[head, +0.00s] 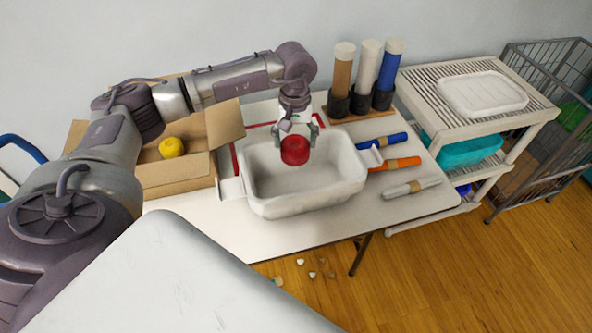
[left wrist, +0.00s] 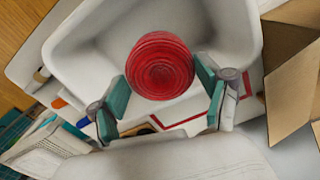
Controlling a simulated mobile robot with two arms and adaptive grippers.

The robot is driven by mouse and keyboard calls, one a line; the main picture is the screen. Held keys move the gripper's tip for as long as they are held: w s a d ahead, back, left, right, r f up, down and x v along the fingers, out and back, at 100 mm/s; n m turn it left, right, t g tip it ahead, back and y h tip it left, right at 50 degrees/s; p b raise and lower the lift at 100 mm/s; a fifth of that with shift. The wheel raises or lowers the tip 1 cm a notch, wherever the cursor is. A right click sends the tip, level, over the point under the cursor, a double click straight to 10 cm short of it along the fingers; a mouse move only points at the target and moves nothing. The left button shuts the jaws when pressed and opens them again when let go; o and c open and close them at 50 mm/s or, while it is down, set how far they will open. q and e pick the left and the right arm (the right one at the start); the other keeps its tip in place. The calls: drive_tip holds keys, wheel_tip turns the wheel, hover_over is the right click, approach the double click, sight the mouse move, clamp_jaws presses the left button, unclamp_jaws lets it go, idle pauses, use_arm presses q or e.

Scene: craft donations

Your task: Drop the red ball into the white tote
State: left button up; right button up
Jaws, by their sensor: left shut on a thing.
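The red ball (head: 295,150) looks like a round skein with ridges; it also shows in the left wrist view (left wrist: 160,66). My left gripper (head: 297,134) is shut on the red ball, with its teal finger pads on either side of it in the left wrist view (left wrist: 162,92). The white tote (head: 308,205) stands on the table below, open at the top. The ball hangs over the tote's opening; I cannot tell exactly how far above its floor. The tote's inside looks empty. My right gripper is not in view.
A cardboard box (head: 180,180) with a yellow ball (head: 171,147) stands left of the tote. Blue, orange and grey rolls (head: 394,163) lie to its right. Upright tubes in a holder (head: 362,102) stand behind. A white shelf cart (head: 478,90) is further right.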

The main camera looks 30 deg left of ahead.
use_arm(q)
wheel_tip(320, 180, down, 3)
drive_tip(key=shift+f+b, duration=0.15)
drive_tip(key=shift+b, duration=0.4)
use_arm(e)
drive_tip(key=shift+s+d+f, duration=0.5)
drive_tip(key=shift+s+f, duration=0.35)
use_arm(q)
drive_tip(key=o, duration=1.1)
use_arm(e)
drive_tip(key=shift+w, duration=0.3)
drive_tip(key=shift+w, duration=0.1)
use_arm(q)
wheel_tip(320, 180, up, 12)
drive_tip(key=shift+r, duration=0.1)
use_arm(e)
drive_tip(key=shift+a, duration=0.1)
use_arm(q)
drive_tip(key=shift+s, duration=0.1)
